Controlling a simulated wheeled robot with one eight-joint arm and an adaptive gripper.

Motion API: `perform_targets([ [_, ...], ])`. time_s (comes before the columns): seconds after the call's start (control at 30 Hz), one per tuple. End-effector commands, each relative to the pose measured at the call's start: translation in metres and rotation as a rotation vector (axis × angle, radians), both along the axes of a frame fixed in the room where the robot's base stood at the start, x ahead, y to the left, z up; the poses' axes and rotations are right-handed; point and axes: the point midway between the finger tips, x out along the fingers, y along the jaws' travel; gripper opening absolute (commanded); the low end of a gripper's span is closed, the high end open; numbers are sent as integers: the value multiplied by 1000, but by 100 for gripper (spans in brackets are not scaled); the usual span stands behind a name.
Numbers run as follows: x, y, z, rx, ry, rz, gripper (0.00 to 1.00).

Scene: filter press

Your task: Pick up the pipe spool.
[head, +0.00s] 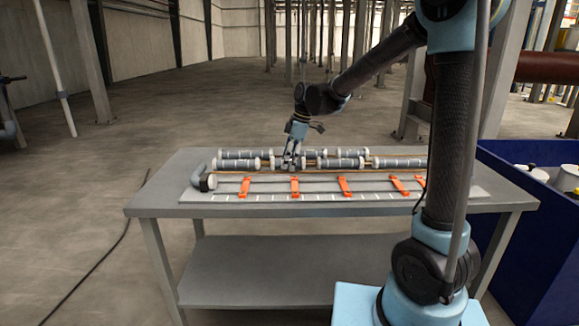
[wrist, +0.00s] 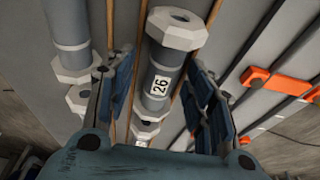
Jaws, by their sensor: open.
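Several grey pipe spools with pale eight-sided end flanges lie in rows on a board on the table. In the wrist view one spool (wrist: 165,80) with a white label reading 26 lies between the fingers of my gripper (wrist: 160,85). My gripper is open, with one finger on each side of that spool; I cannot tell whether either finger touches it. A second spool (wrist: 70,40) lies just left of the left finger. In the head view my gripper (head: 289,162) points down at the middle of the front row of spools, partly hiding the spool there.
The grey table (head: 165,200) has a lower shelf. Orange clamps (head: 295,187) hold a long grey pipe in front of the spools, with an elbow (head: 197,167) at its left end. A blue bin (head: 520,215) with white-topped items stands right. A cable (head: 105,245) lies on the floor left.

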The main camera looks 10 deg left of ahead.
Motion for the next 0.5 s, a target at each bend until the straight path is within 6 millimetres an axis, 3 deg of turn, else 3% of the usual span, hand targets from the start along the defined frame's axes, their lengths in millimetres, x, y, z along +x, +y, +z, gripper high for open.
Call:
perform_targets([
  [0.37,0,0,-1,0,0,0,49],
  [0.5,0,0,-1,0,0,0,17],
])
